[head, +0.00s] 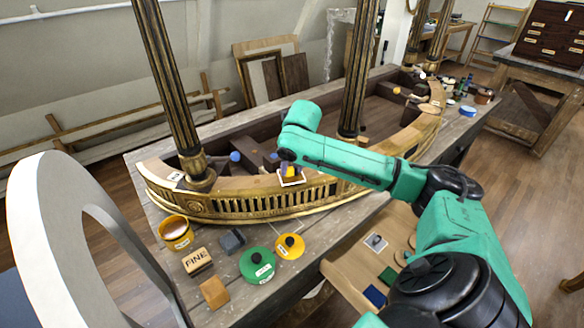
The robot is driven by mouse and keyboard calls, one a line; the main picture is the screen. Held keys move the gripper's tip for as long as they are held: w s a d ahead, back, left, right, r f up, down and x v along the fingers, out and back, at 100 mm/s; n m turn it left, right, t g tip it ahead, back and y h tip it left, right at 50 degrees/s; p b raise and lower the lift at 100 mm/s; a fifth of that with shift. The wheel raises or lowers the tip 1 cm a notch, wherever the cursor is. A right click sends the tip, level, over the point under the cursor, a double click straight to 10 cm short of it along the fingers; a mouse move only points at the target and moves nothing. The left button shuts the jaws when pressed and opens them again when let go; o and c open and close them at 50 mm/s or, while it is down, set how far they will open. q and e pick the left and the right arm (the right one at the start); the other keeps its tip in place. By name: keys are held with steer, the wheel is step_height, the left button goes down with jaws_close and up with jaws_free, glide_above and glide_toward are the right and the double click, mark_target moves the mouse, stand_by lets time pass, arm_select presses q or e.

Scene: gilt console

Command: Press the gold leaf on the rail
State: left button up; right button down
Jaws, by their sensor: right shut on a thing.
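The gilt rail (235,207) curves along the front of the console, with a pale wood top and a pierced gold front. A small square with a white border (300,181), perhaps the gold leaf and its backing, lies at the rail's top edge near the middle. My right gripper (287,158) points down over this square, shut on a small yellow piece (289,170). The piece is just above or touching the square; I cannot tell which. The gripper hides part of both. My left gripper is not in view.
On the bench front stand a yellow pot (176,234), a block marked FINE (197,261), a grey block (232,241), a tan block (214,292), a green disc (257,265) and a yellow disc (289,246). Gilt columns (172,90) rise from the console. A lower tray (345,270) holds small squares.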

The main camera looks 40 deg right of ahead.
steer(key=shift+w+f, duration=0.1)
steer(key=shift+f, duration=0.15)
steer(key=shift+f, duration=0.2)
stand_by(0.6)
step_height(320, 180, up, 6)
steer(key=p, duration=0.6)
steer(key=shift+f+p, duration=0.25)
steer(key=shift+p, duration=0.15)
steer(key=shift+r+p, duration=0.4)
steer(key=shift+r, duration=0.45)
steer(key=shift+f, duration=0.1)
